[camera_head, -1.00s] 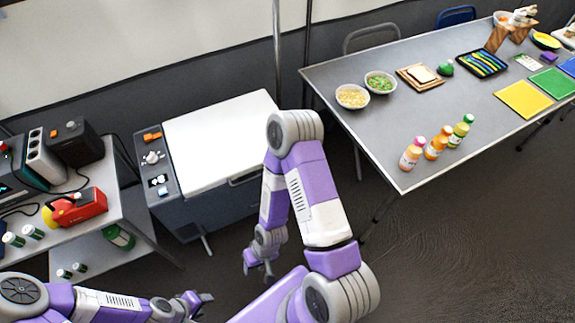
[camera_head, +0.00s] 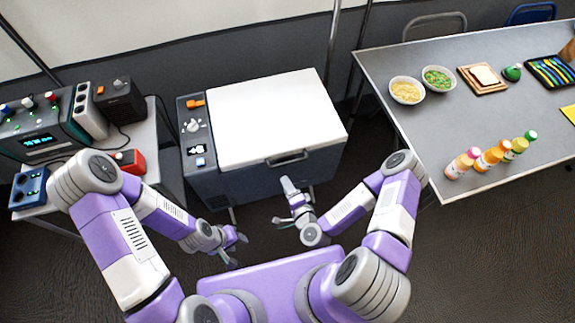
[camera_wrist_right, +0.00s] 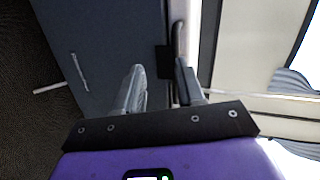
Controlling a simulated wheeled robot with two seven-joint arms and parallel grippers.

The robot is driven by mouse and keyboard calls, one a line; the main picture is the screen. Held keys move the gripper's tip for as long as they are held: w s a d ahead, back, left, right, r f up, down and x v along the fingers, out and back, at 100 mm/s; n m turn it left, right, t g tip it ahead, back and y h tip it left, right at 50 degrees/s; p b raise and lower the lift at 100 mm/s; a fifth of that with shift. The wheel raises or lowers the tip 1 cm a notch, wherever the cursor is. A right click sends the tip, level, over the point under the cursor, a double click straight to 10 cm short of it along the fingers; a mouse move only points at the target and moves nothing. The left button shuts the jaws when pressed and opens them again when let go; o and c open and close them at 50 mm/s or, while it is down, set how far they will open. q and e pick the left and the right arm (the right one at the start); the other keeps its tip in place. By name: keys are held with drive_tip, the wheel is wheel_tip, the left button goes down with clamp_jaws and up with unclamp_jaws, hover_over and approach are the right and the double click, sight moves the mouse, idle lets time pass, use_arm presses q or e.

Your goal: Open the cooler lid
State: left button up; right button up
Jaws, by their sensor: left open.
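The cooler (camera_head: 248,180) has a dark grey body and a white lid (camera_head: 272,115), which lies flat and shut. A grey bar handle (camera_head: 287,159) is on its front edge. The handle also shows at the top of the right wrist view (camera_wrist_right: 179,40). My right gripper (camera_head: 284,206) is in front of the cooler, below the handle and apart from it. In the right wrist view its two fingers (camera_wrist_right: 160,78) are spread with nothing between them. My left gripper (camera_head: 238,250) is open and empty, lower and further left, in front of the cooler.
A control panel (camera_head: 195,130) with a knob and orange switch lies left of the lid. A side table (camera_head: 150,165) with devices stands at the left. A grey table (camera_head: 440,120) with bowls and bottles (camera_head: 490,157) stands at the right. A pole (camera_head: 332,45) rises behind the cooler.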

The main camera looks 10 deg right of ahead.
drive_tip(key=w+d+m+t+h+b, duration=0.1)
drive_tip(key=w+m, duration=0.1)
drive_tip(key=w, duration=0.6)
drive_tip(key=shift+d+h, duration=0.3)
drive_tip(key=shift+d, duration=0.05)
drive_tip(key=shift+c, duration=0.4)
drive_tip(key=shift+s, duration=0.1)
clamp_jaws()
